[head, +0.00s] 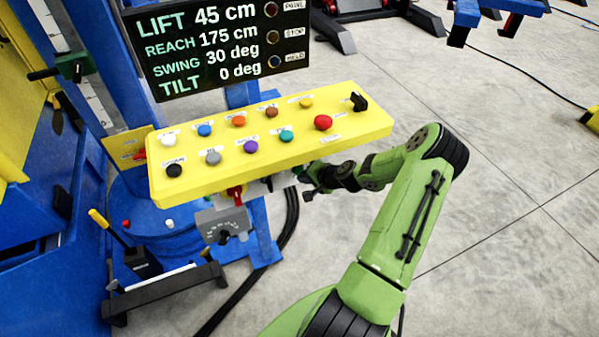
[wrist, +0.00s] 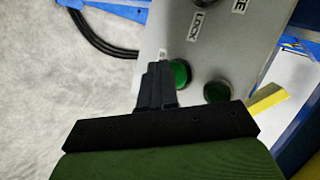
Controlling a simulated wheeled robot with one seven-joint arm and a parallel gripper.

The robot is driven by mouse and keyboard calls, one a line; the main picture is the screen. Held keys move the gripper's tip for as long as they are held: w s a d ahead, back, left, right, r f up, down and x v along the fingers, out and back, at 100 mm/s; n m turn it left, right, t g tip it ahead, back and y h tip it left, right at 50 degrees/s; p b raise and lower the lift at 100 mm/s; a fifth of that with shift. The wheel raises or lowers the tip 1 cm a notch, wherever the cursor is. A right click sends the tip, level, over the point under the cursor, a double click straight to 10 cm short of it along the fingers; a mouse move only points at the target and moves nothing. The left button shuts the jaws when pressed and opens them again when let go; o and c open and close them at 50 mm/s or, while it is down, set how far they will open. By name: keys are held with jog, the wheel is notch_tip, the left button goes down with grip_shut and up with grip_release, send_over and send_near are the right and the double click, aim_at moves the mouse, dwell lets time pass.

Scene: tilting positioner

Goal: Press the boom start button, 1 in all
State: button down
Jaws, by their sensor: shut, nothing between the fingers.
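My gripper (wrist: 157,72) is shut and empty in the wrist view. Its fingertips are beside a bright green button (wrist: 181,74) on a grey box (wrist: 222,55); whether they touch it I cannot tell. A small, mostly hidden label (wrist: 162,55) lies by this button. A darker green button (wrist: 217,91) is to its right. I cannot read "boom start" anywhere. In the head view my gripper (head: 309,182) is just below the right part of the yellow panel (head: 350,133), which hides most of the grey box.
The panel carries several coloured buttons, a red knob (head: 323,122) and a black switch (head: 358,101). A display (head: 215,45) stands behind it, reading lift 45 cm, reach 175 cm, swing 30 deg, tilt 0 deg. Black cables (head: 290,225) hang below.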

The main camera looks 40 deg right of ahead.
jog(key=shift+w+d, duration=0.1)
jog(key=shift+w, duration=0.35)
dwell(0.6)
jog(key=shift+s+a, duration=0.25)
jog(key=shift+s, duration=0.6)
jog(key=s, duration=0.2)
jog(key=s+a, duration=0.1)
jog(key=s, duration=0.1)
jog(key=shift+s+a+b, duration=0.2)
jog(key=shift+s+b, duration=0.15)
jog(key=shift+s, duration=0.05)
dwell(0.5)
